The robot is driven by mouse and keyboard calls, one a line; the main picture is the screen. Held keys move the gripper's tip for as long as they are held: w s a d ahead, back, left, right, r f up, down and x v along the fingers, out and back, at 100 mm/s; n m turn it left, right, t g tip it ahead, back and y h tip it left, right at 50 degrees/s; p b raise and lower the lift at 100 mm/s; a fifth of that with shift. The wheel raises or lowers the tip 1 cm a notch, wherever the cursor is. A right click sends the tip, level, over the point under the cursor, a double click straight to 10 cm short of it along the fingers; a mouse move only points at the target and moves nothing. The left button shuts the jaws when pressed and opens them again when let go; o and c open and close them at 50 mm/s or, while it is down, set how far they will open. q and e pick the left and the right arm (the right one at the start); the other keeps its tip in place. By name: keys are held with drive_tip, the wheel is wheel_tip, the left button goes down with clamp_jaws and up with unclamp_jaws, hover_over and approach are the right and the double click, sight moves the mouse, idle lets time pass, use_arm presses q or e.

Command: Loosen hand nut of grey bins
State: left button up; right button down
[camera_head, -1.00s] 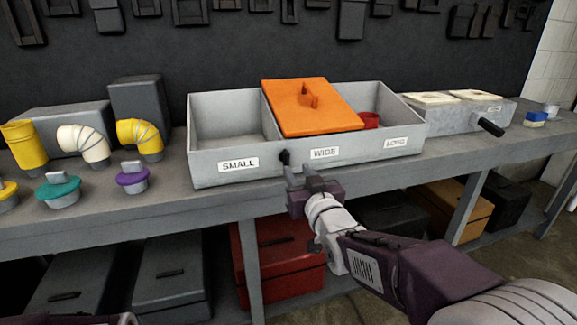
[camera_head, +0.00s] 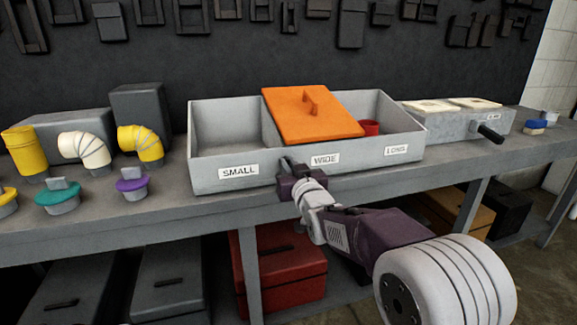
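The grey bins (camera_head: 225,182) stand on the bench as one open box with labels SMALL, WIDE and LONG on the front. An orange lid (camera_head: 312,118) with a handle lies tilted over the WIDE compartment. My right gripper (camera_head: 289,164) is at the front wall, between the SMALL and WIDE labels, where the black hand nut sits. The gripper's fingers cover the nut, so I cannot tell whether they are closed on it or only around it. My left gripper is not in view.
A red cup (camera_head: 370,128) is inside the LONG compartment. To the right is a grey box (camera_head: 455,122) with a black handle (camera_head: 490,134). Yellow and cream duct elbows (camera_head: 85,149) and teal and purple capped pieces (camera_head: 132,183) stand on the left. The bench front (camera_head: 120,228) is clear.

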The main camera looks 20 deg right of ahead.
drive_tip(key=shift+a+f+n+b, duration=0.25)
drive_tip(key=shift+n+b, duration=0.5)
drive_tip(key=shift+n, duration=2.2)
drive_tip(key=shift+a+f+n+b, duration=0.2)
drive_tip(key=shift+n+b, duration=0.6)
drive_tip(key=shift+n, duration=2.1)
drive_tip(key=shift+a+f+n+b, duration=0.25)
drive_tip(key=shift+n+b, duration=0.5)
drive_tip(key=shift+n, duration=2.5)
drive_tip(key=c, duration=1.5)
unclamp_jaws()
drive_tip(key=s+p, duration=0.1)
drive_tip(key=s, duration=0.8)
drive_tip(key=shift+d, duration=0.2)
